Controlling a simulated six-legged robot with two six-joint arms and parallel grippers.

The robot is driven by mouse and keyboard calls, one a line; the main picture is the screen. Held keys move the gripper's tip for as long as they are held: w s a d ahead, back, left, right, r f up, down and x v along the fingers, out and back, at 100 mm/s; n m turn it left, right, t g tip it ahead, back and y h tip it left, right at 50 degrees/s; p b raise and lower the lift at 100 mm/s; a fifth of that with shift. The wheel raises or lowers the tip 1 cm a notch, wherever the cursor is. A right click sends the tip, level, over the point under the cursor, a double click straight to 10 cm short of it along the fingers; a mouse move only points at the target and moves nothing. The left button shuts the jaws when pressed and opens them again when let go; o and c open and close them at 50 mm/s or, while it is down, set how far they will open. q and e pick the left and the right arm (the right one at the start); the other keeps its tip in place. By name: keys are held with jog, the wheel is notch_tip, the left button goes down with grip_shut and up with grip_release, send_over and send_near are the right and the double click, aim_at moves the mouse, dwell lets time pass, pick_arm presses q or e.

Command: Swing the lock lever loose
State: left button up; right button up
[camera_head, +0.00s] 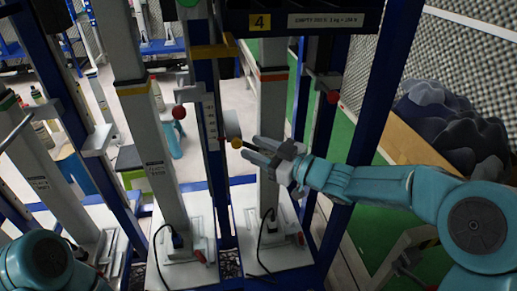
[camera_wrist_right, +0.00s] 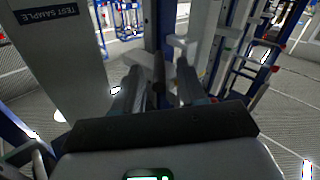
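In the head view, a small yellow knob (camera_head: 237,143) sits beside a blue upright; I take it to be the end of the lock lever. A short dark rod seems to run from it toward my right gripper (camera_head: 250,147). That gripper reaches in from the right, its fingers apart and pointing left, the tips close to the knob. I cannot tell whether they touch it. In the right wrist view, the two dark fingers (camera_wrist_right: 173,77) stand apart, with a blue upright and a pale bracket (camera_wrist_right: 178,44) beyond. Only part of my left arm shows at lower left; its gripper is out of view.
Pale columns (camera_head: 152,150) and blue frame posts (camera_head: 206,110) stand close around the gripper. Red knobs (camera_head: 179,112) (camera_head: 333,97) stick out on both sides. A dark sign with a yellow 4 (camera_head: 260,22) hangs above. Grey foam lumps (camera_head: 450,120) lie at right.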

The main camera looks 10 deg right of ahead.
jog(key=shift+s+d, duration=0.15)
jog(key=shift+d, duration=0.05)
jog(key=p+v, duration=0.1)
jog(key=v, duration=1.5)
jog(key=shift+s, duration=0.1)
jog(key=shift+c, duration=0.3)
